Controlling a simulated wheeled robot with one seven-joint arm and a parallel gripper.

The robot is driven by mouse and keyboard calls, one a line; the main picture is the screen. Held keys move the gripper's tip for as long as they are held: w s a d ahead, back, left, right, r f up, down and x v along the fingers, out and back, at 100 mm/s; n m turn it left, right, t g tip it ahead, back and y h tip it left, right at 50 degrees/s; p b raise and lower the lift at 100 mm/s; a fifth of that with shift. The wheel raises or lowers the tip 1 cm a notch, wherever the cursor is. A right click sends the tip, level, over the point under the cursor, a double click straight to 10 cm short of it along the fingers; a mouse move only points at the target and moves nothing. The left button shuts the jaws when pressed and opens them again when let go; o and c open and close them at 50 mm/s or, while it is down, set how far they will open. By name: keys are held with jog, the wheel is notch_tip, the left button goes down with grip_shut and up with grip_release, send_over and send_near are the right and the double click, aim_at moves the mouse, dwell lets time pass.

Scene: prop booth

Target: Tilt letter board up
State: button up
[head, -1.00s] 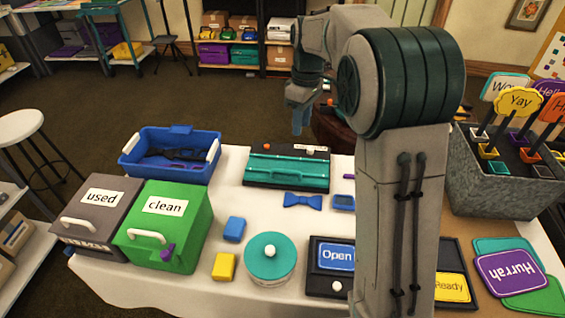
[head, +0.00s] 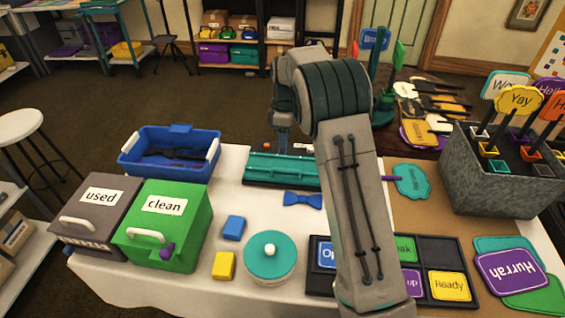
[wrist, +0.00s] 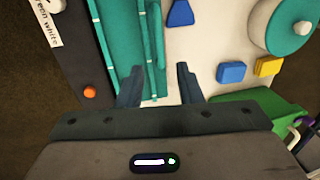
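The teal ridged panel (head: 280,172) at the back of the table appears to be the letter board. It lies flat, and my arm hides its right end. In the wrist view the teal panel (wrist: 117,40) has light rails across it and a dark strip beside it with an orange knob (wrist: 90,92) and a white label. My gripper (wrist: 158,78) is open and empty, its fingers apart above one end of the panel. In the head view my gripper (head: 282,146) points down at the panel's far side; whether it touches is unclear.
A blue bin (head: 170,153), a grey "used" box (head: 92,218) and a green "clean" box (head: 163,225) stand on the left. A blue bow tie (head: 303,200) lies in front of the panel. A round teal-lidded tin (head: 270,258) and a sign tray (head: 452,260) are nearer.

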send_over(287, 166)
jog(key=s+a, duration=0.2)
jog(key=s, duration=0.2)
jog(key=f, duration=0.7)
jog(key=shift+d, duration=0.2)
grip_shut()
